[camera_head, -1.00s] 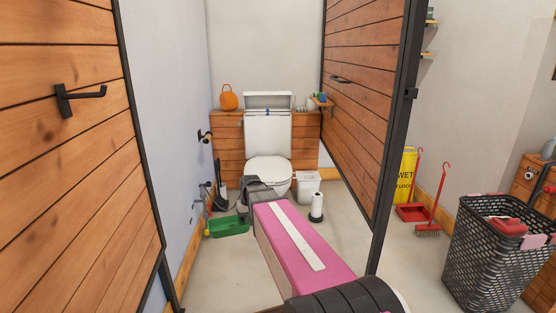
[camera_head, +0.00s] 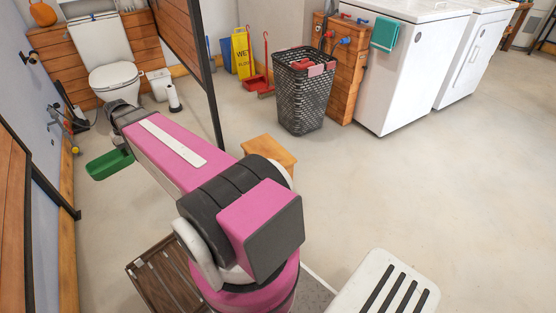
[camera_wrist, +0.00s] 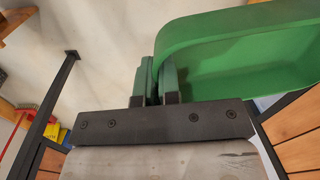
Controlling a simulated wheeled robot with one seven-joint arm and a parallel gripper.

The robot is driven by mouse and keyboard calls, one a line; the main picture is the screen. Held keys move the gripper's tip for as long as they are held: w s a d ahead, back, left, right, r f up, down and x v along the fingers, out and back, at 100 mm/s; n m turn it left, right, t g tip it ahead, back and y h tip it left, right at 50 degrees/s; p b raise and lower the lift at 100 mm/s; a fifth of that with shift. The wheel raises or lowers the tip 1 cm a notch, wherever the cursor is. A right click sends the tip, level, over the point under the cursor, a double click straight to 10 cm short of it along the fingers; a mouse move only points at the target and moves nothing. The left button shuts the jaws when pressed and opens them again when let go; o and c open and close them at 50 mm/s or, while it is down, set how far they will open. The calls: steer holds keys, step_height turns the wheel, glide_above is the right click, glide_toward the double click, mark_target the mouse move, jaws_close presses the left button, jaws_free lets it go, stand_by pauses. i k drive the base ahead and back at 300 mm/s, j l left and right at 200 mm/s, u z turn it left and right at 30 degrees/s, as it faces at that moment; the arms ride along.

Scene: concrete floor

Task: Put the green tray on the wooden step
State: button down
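The green tray (camera_head: 108,164) is at the left in the head view, beside the far end of my arm. It seems to be held clear of the floor. In the wrist view the tray (camera_wrist: 245,55) fills the upper right. My gripper (camera_wrist: 157,75) is closed at its left edge, with the tray's wall at the fingers. The fingertips are hidden behind my arm in the head view. A small light wooden step (camera_head: 270,150) stands on the floor just beyond my arm's shoulder, partly hidden by it.
A black laundry basket (camera_head: 303,95) stands beyond the step, beside white washing machines (camera_head: 400,75). A dark partition post (camera_head: 212,110) rises near my forearm. A slatted brown wooden piece (camera_head: 165,285) lies at the bottom left. Open concrete floor spreads to the right.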

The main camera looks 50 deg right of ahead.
mark_target(268, 151)
steer(key=k+l, duration=0.8)
steer(key=l, duration=0.55)
steer(key=i+l, duration=0.15)
steer(key=l, duration=0.25)
steer(key=l+z, duration=0.1)
steer(key=l, duration=0.3)
steer(key=i+l, duration=0.15)
steer(key=l, duration=0.2)
steer(key=i+l, duration=0.2)
steer(key=l, duration=0.05)
